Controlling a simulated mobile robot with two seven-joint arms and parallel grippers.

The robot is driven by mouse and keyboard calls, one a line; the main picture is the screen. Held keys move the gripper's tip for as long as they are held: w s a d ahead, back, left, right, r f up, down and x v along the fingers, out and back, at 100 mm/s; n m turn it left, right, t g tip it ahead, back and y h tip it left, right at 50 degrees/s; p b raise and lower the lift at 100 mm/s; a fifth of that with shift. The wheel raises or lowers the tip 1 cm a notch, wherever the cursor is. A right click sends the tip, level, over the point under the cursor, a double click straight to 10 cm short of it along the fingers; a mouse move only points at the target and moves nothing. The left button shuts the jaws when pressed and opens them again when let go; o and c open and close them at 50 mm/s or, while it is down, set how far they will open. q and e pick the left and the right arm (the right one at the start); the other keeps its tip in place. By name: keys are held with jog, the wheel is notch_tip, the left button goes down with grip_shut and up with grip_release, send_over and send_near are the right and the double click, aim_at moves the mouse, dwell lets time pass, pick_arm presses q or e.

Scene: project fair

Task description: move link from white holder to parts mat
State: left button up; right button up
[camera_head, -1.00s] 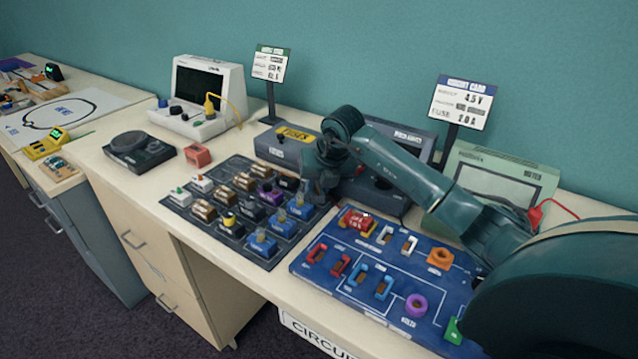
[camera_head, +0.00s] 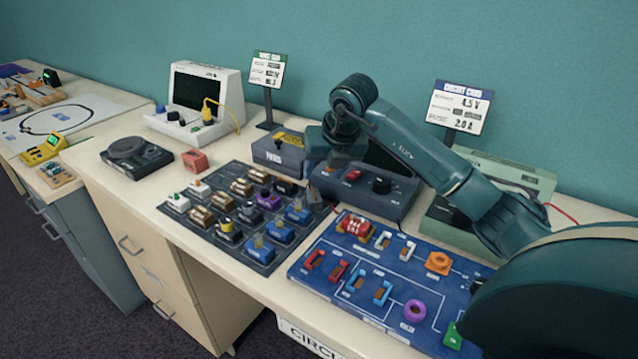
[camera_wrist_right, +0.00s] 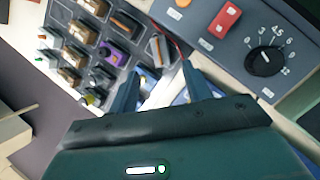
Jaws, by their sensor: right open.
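The dark parts mat (camera_head: 262,262) carries rows of small parts. It also shows in the wrist view (camera_wrist_right: 105,35). A grey and copper-coloured piece (camera_wrist_right: 160,50) sits at its corner, just beyond my fingertips; I cannot be sure that it is the link. Two white holders (camera_head: 383,238) stand on the blue circuit board (camera_head: 320,285); I make out no link in them at this size. My left gripper is not visible.
The grey power unit (camera_head: 400,203) with a red switch and black dial stands close by my right gripper. The fuse box (camera_head: 265,152) is behind the mat. A green meter (camera_head: 520,178) and sign stands are at the back. Red holders (camera_head: 315,259) and blue holders (camera_head: 382,293) occupy the board.

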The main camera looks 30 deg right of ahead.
jog(key=shift+v, duration=2.25)
jog(key=shift+f, duration=0.1)
